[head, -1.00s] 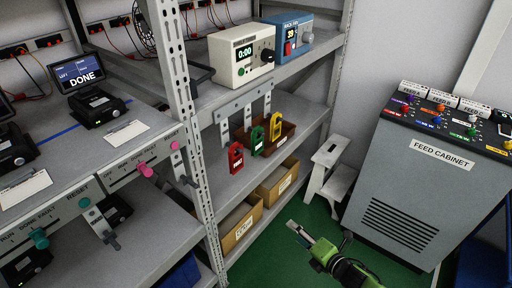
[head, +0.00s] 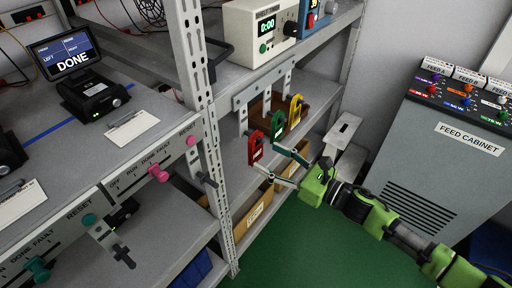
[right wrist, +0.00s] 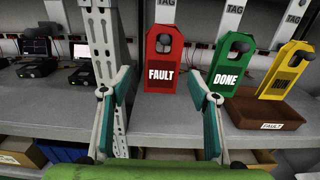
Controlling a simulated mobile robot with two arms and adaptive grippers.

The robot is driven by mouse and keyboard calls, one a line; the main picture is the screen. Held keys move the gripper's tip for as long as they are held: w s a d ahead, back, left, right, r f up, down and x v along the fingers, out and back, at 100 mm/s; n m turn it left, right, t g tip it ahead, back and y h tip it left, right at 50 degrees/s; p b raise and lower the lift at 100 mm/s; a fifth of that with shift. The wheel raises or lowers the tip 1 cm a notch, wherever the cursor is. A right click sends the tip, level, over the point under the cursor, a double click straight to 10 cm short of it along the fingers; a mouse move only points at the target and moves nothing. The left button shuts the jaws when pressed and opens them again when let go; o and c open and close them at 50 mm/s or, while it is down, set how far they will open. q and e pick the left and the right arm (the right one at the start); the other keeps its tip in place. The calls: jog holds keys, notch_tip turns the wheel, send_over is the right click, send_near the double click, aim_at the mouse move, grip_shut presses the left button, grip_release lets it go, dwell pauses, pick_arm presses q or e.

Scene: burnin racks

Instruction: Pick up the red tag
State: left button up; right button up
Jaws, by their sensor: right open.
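The red tag (head: 255,146) hangs from a hook on the grey bracket under the shelf, left of the green tag (head: 278,126) and the yellow tag (head: 296,111). In the right wrist view the red tag (right wrist: 163,60) reads FAULT and hangs upright, ahead of and between my open fingers. My right gripper (head: 285,165) is open and empty, its fingers pointing at the red tag in the head view. The right wrist view shows the gripper (right wrist: 161,110) below the tag, with no clear contact. My left gripper is not in view.
A brown bin (right wrist: 262,110) labelled FAULT stands on the shelf behind the green and yellow tags. A perforated rack post (head: 201,110) stands left of the tags. A white step stool (head: 345,135) and the feed cabinet (head: 440,165) are to the right. Green floor is open below.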

aim_at(258, 150)
jog(key=x, duration=0.6)
jog(key=shift+w+d, duration=0.15)
jog(key=c, duration=1)
